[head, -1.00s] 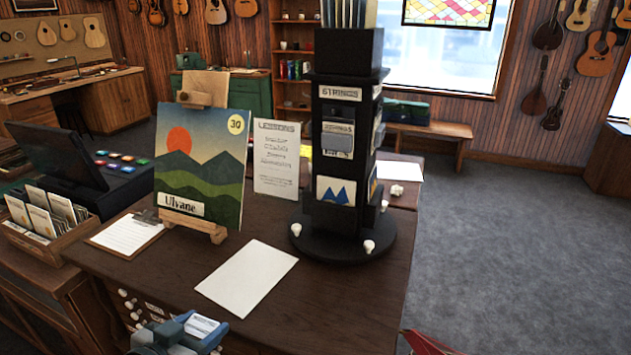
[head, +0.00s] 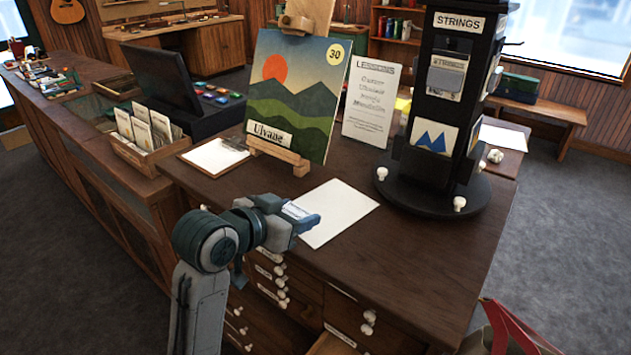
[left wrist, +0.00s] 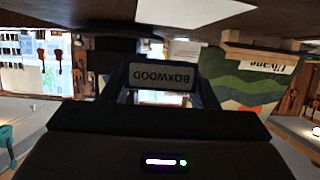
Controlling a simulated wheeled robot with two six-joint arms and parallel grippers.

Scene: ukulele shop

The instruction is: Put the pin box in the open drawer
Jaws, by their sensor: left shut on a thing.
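My left gripper (head: 304,221) is shut on the pin box, above the front edge of the counter. The box's pale label (head: 295,209) shows between the fingers in the head view. In the left wrist view the box (left wrist: 160,77) sits between the fingertips, its label reading BOXWOOD upside down. A drawer (head: 333,345) with pale wood shows at the bottom edge of the head view and seems pulled out; most of it is cut off. My right gripper is not in view.
The counter (head: 430,250) carries a white sheet (head: 338,212), a clipboard (head: 215,157), a landscape picture (head: 295,95) on an easel and a black strings display (head: 440,130). Shut drawers with white knobs (head: 282,292) line its front. A red thing (head: 510,325) is at lower right.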

